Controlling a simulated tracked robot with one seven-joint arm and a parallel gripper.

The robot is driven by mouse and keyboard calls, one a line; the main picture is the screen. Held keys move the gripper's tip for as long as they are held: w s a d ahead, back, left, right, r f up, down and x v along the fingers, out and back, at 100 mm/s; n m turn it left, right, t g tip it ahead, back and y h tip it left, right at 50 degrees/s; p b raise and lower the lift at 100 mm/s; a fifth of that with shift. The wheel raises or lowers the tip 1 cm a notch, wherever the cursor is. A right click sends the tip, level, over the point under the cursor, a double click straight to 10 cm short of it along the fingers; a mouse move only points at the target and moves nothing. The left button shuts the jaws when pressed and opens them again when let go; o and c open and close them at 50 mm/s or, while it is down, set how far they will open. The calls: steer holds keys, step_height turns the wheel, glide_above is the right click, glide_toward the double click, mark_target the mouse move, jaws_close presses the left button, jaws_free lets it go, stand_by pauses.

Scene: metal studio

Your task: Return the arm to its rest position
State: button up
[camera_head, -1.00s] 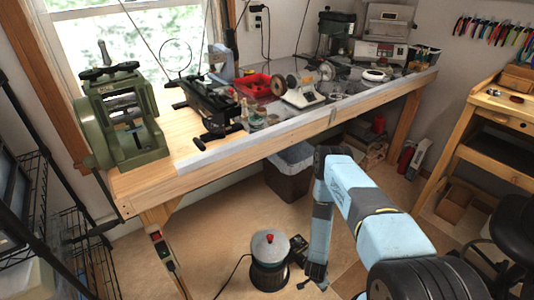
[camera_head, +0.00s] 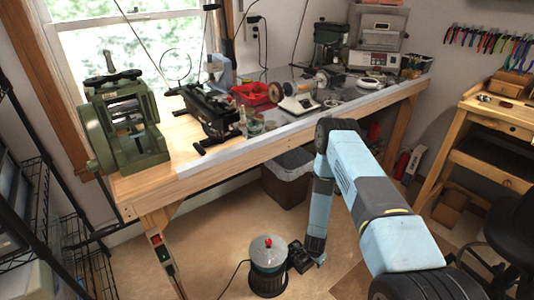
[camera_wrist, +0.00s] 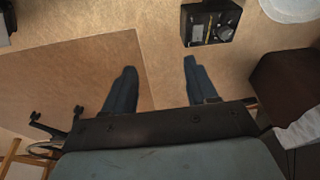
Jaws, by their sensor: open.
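My arm, light blue and black, is folded at the elbow in front of the workbench in the head view, with its forearm hanging down. My gripper (camera_wrist: 160,75) shows in the wrist view with its two dark fingers spread apart. Nothing is between the fingers, only tan floor below. In the head view the gripper end is low near the floor, and its fingers are too small to make out there.
A wooden workbench (camera_head: 150,188) bears a green machine (camera_head: 122,125) and several tools. Below stand a grey canister (camera_head: 268,270) with a red knob and a bin (camera_head: 285,180). A small black box (camera_wrist: 210,22) lies on the floor. A wooden desk (camera_head: 470,125) stands right.

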steer(key=w+a+r+n+t+y, duration=0.1)
steer(key=w+r, duration=0.5)
steer(key=r, duration=0.6)
steer(key=w+a+r+n, duration=0.1)
steer(key=w+r, duration=0.4)
steer(key=r, duration=0.7)
step_height(320, 180, up, 27)
steer(key=s+n+y, duration=0.1)
steer(key=n, duration=0.2)
steer(key=s+d+r+n+t, duration=0.1)
steer(key=s+r, duration=0.6)
steer(key=r, duration=0.4)
steer(key=s+d+r+n+t, duration=0.1)
steer(key=s+r, duration=0.6)
steer(key=r, duration=0.3)
steer(key=s+d+r+n, duration=0.1)
steer(key=s+r, duration=0.3)
steer(key=s, duration=0.6)
steer(key=s+d+r+n, duration=0.1)
steer(key=s+r, duration=0.3)
steer(key=s, duration=0.7)
steer(key=shift+r+n+h, duration=0.3)
